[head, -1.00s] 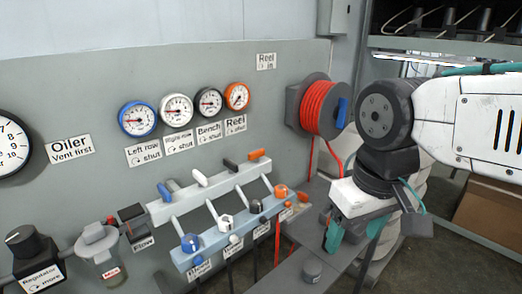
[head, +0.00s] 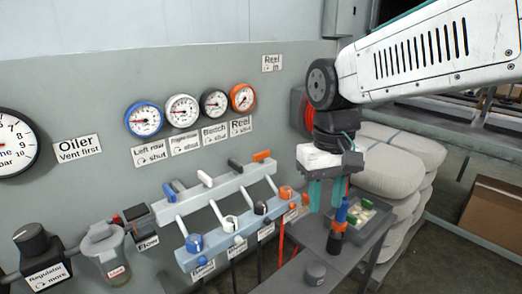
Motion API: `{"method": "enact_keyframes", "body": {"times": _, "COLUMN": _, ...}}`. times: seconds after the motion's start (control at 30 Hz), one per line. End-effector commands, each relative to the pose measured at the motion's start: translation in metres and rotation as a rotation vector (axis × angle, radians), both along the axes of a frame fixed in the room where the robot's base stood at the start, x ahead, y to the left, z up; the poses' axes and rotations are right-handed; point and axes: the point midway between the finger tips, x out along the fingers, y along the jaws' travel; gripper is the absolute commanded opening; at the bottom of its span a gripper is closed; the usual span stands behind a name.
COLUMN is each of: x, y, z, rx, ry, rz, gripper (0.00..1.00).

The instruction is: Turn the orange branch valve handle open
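The orange branch valve handle (head: 261,156) is a short lever at the right end of the upper pale rail (head: 222,188), seen small. It lies roughly along the rail, beside the black handle (head: 235,165); white (head: 205,179) and blue (head: 170,192) handles sit further left. A separate orange knob (head: 286,192) is on the lower blue rail below it. My gripper (head: 326,207) points down, to the right of the handle and apart from it. Its two teal fingers look spread, with nothing seen between them.
A blue, orange and black upright object (head: 338,235) stands on the grey bench just below my gripper, near a tray of small parts (head: 377,212). A grey round knob (head: 315,273) is on the bench. My arm partly hides the red hose reel (head: 297,108). Stacked sacks (head: 390,160) stand behind.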

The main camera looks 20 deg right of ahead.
Motion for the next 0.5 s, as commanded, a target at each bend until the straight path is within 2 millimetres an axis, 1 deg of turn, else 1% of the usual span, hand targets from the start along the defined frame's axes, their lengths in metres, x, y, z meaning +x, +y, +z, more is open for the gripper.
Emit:
{"method": "enact_keyframes", "body": {"times": 0.03, "x": 0.025, "y": 0.002, "z": 0.003, "rx": -0.003, "ry": 0.017, "rz": -0.037, "gripper": 0.34}}
{"method": "enact_keyframes", "body": {"times": 0.17, "x": 0.089, "y": 0.006, "z": 0.008, "rx": -0.012, "ry": 0.037, "rz": -0.172, "gripper": 0.34}}
{"method": "enact_keyframes", "body": {"times": 0.2, "x": 0.109, "y": 0.008, "z": 0.009, "rx": -0.016, "ry": 0.041, "rz": -0.223, "gripper": 0.34}}
{"method": "enact_keyframes", "body": {"times": 0.27, "x": 0.139, "y": 0.01, "z": 0.009, "rx": -0.022, "ry": 0.045, "rz": -0.301, "gripper": 0.34}}
{"method": "enact_keyframes", "body": {"times": 0.3, "x": 0.159, "y": 0.012, "z": 0.008, "rx": -0.026, "ry": 0.046, "rz": -0.356, "gripper": 0.34}}
{"method": "enact_keyframes", "body": {"times": 0.5, "x": 0.248, "y": 0.021, "z": 0.006, "rx": -0.041, "ry": 0.029, "rz": -0.658, "gripper": 0.34}}
